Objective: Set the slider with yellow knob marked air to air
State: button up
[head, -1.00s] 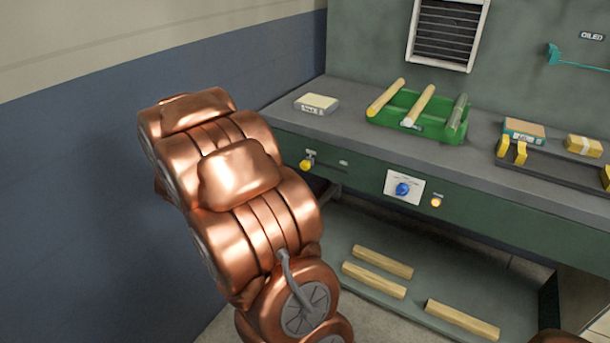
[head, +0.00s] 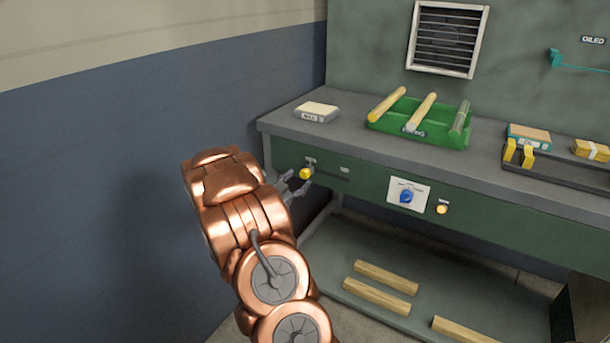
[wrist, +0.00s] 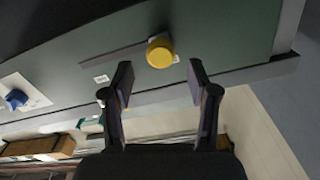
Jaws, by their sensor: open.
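The yellow slider knob (head: 305,173) sits at the left end of its slot on the bench's green front panel. A small pale label (head: 344,169) is to its right, too small to read. In the wrist view the yellow knob (wrist: 160,52) is just beyond and between the fingertips, apart from them. My gripper (wrist: 158,75) is open and empty, facing the panel. In the head view my gripper (head: 296,187) is close by the knob, partly hidden behind my copper arm.
A blue rotary knob (head: 406,196) and a lit round button (head: 441,209) are to the right on the panel. The bench top (head: 345,137) overhangs above, holding a green tray (head: 452,139) with rods. Wooden bars (head: 376,296) lie on the lower shelf.

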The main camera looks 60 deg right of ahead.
aim_at(303, 175)
jog(key=shift+w+d, duration=0.15)
jog(key=shift+d, duration=2.35)
grip_shut()
